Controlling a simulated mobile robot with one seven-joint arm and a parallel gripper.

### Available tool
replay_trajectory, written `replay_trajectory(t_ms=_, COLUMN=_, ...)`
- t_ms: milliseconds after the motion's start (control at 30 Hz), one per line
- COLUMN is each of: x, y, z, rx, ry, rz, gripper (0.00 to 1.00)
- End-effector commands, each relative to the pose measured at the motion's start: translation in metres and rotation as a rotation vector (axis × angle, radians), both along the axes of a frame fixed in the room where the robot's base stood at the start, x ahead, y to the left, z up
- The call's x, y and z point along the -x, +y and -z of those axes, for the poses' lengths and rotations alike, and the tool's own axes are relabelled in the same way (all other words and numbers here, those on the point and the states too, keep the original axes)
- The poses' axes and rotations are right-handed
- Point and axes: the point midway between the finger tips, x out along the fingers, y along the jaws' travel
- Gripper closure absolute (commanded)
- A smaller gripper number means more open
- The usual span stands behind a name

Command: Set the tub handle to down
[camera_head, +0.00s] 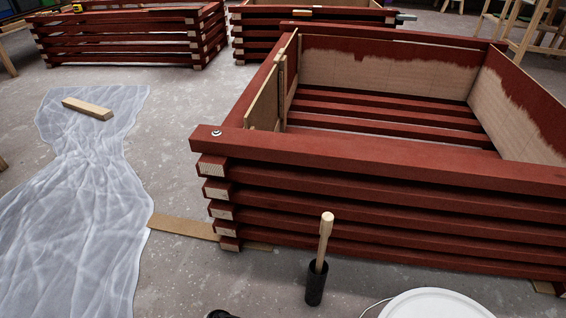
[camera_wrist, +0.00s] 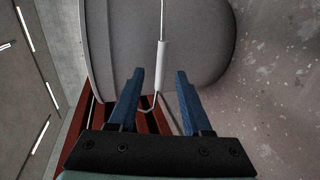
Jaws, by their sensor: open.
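The tub is a white round tub (camera_head: 437,306), cut off by the bottom edge of the head view. A thin pale wire curves out at its left side there. In the wrist view the tub's grey-looking side (camera_wrist: 110,45) fills the upper middle. Its handle, a thin wire with a pale cylindrical grip (camera_wrist: 162,66), runs across that view. My gripper (camera_wrist: 160,75) has two blue fingers, open, with the handle grip showing between their tips. I cannot tell how deep the grip lies between them. My gripper does not show in the head view.
A stack of red-painted battens (camera_head: 350,155) forms a large frame behind the tub. A black holder (camera_head: 316,284) with a wooden-handled tool stands left of the tub. Clear plastic sheeting (camera_head: 75,200) with a loose wood block (camera_head: 87,108) covers the floor at left.

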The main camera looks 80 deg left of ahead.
Motion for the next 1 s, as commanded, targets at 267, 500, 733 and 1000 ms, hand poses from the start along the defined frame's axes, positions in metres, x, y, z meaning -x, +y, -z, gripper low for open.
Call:
replay_trajectory(t_ms=267, x=0.056, y=0.023, z=-0.02, rx=-0.001, ry=-0.003, rz=-0.008, gripper=0.51)
replay_trajectory(t_ms=500, x=0.081, y=0.03, z=-0.026, rx=-0.001, ry=0.0, rz=-0.003, gripper=0.51)
replay_trajectory(t_ms=733, x=0.085, y=0.031, z=-0.027, rx=0.001, ry=0.0, rz=-0.001, gripper=0.51)
replay_trajectory(t_ms=1000, x=0.085, y=0.03, z=-0.027, rx=0.001, ry=0.0, rz=0.0, gripper=0.81)
